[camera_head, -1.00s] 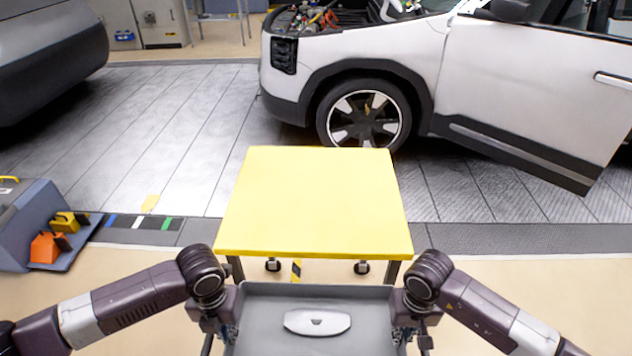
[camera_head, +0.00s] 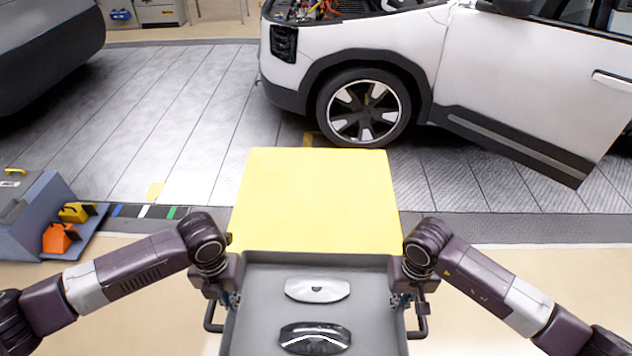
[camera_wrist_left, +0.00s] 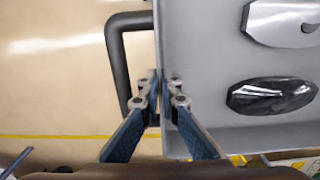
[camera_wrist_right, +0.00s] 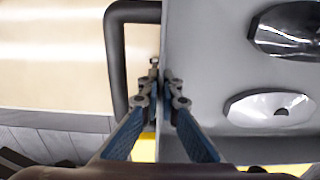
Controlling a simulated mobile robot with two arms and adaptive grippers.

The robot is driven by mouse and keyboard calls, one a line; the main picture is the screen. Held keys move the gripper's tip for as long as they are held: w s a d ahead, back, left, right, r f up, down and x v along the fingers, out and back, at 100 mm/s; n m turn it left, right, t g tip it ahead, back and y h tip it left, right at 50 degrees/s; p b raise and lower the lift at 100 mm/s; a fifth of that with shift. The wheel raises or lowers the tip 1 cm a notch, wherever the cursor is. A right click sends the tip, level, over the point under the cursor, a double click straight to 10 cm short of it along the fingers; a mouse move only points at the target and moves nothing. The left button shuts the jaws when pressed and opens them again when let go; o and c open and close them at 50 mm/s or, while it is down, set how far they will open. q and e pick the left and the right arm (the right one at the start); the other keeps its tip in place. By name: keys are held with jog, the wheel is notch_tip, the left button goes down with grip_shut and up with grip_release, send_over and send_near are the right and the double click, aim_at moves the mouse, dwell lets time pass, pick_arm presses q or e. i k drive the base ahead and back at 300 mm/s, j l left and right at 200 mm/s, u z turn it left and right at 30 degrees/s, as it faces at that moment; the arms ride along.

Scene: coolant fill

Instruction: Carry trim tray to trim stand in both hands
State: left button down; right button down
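The grey trim tray (camera_head: 365,335) is level in front of me, between my two arms. A pale silver trim piece (camera_head: 318,289) and a glossy dark one (camera_head: 315,338) lie in it. My left gripper (camera_head: 230,299) is closed on the tray's left wall; in the left wrist view its fingers (camera_wrist_left: 162,92) straddle the rim beside a black handle (camera_wrist_left: 118,60). My right gripper (camera_head: 402,300) holds the right wall the same way, also seen in the right wrist view (camera_wrist_right: 164,92). The yellow-topped trim stand (camera_head: 315,200) is directly ahead; the tray's far edge overlaps its near edge in the picture.
A white car (camera_head: 450,75) with its door open stands behind the stand. A grey box (camera_head: 35,220) with orange and yellow items is on the floor at left. A dark car (camera_head: 45,50) is at the far left. The stand's top is bare.

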aim_at(315, 201)
jog(key=i, duration=1.25)
